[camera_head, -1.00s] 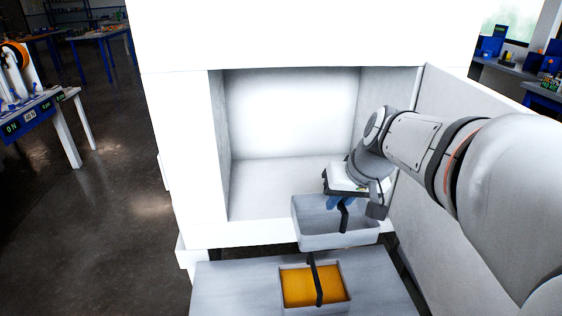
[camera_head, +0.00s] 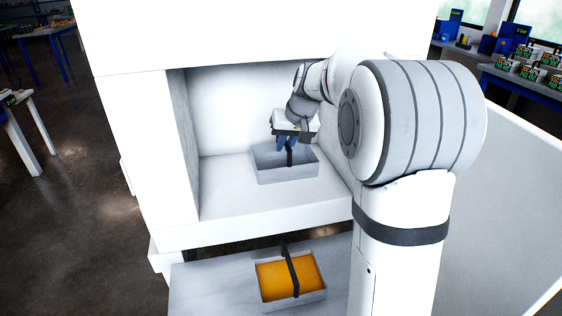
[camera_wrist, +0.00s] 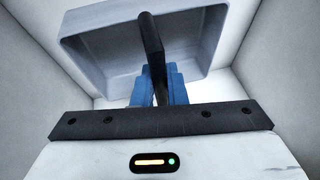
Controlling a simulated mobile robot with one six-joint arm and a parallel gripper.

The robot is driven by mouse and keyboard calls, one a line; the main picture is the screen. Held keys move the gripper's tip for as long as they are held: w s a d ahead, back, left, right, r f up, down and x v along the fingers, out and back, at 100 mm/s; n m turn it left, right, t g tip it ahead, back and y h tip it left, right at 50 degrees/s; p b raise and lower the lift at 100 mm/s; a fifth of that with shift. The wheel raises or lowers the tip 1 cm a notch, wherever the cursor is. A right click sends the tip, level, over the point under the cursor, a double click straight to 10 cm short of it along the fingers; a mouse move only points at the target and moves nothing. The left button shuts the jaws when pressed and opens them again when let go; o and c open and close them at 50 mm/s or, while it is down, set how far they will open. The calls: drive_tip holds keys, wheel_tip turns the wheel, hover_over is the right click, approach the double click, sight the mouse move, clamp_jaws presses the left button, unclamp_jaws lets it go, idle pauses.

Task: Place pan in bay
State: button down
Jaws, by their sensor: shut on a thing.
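A grey pan (camera_head: 270,172) with a dark handle arched over it is inside the white bay (camera_head: 222,188), over the right part of its floor. My gripper (camera_head: 287,147) is shut on the handle, with its blue fingers around it. In the wrist view my gripper (camera_wrist: 160,88) holds the dark handle, and the pale pan (camera_wrist: 100,52) hangs beyond the fingers. The pan looks empty in the head view. I cannot tell if its base touches the bay floor.
A second pan (camera_head: 313,298) with orange contents and a dark handle stands on the grey surface (camera_head: 200,290) below the bay. The bay's left wall (camera_head: 182,130) stands well clear of the held pan. The bay floor to the pan's left is free.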

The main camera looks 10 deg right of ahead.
sight(285, 165)
drive_tip(key=shift+f, duration=0.95)
wheel_tip(285, 165, down, 5)
drive_tip(key=shift+r+b, duration=0.15)
drive_tip(key=shift+b, duration=0.3)
drive_tip(key=shift+w, duration=0.15)
drive_tip(key=shift+f, duration=0.3)
drive_tip(key=c, duration=1.5)
unclamp_jaws()
drive_tip(key=shift+o, duration=0.2)
